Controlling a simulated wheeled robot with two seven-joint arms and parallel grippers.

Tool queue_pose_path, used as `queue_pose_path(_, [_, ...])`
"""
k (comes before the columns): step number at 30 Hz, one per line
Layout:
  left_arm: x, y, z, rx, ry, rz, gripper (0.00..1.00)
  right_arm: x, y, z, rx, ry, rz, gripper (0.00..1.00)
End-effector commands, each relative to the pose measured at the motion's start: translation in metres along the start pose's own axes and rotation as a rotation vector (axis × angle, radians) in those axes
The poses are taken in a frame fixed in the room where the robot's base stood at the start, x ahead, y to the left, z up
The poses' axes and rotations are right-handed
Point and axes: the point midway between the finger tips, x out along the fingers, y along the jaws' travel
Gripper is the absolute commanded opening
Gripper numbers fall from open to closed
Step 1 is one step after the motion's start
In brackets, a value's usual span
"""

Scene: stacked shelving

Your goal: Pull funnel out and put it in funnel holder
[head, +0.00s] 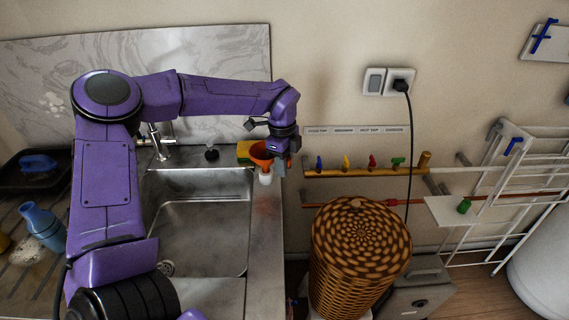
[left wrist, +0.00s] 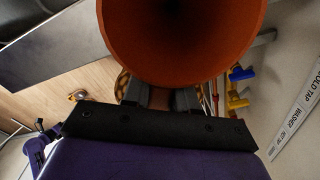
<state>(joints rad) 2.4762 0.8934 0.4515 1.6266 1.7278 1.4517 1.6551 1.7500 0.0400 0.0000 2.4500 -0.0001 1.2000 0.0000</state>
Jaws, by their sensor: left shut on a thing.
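The orange funnel (head: 261,152) is at the back right corner of the sink counter in the head view. Its wide mouth fills the top of the left wrist view (left wrist: 180,40). My left gripper (head: 281,163) is shut on the funnel at its side; its dark fingers show below the mouth in the left wrist view (left wrist: 160,98). A white bottle (head: 265,178) stands directly under the funnel. I cannot tell whether the spout is still inside the bottle neck. I cannot make out for sure which thing is the funnel holder. My right gripper is not in view.
A yellow-green sponge (head: 244,152) lies just left of the funnel. The steel sink (head: 200,225) is left of it. To the right are a wall pipe with coloured taps (head: 346,163), a wicker basket (head: 360,245), a hanging black cord (head: 411,140) and a white drying rack (head: 500,180).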

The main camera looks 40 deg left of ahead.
Motion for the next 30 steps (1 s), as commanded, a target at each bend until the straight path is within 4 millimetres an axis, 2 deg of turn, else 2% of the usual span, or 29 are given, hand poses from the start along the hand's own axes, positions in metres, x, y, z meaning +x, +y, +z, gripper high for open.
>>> queue_pose_path(20, [0.018,0.0,0.001,0.0,0.001,0.0,0.0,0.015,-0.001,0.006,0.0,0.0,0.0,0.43])
queue_pose_path(21, [0.017,0.0,0.001,0.0,0.001,-0.001,0.34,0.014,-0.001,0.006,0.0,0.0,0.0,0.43])
queue_pose_path(23, [0.017,0.0,0.001,0.0,0.0,0.0,0.53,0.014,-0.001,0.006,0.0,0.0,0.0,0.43])
queue_pose_path(24, [0.017,0.0,0.001,0.0,0.0,0.0,0.57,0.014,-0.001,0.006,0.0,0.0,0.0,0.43])
queue_pose_path(30, [0.017,0.0,0.001,0.0,0.0,0.0,0.57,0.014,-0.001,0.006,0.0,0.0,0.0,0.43])
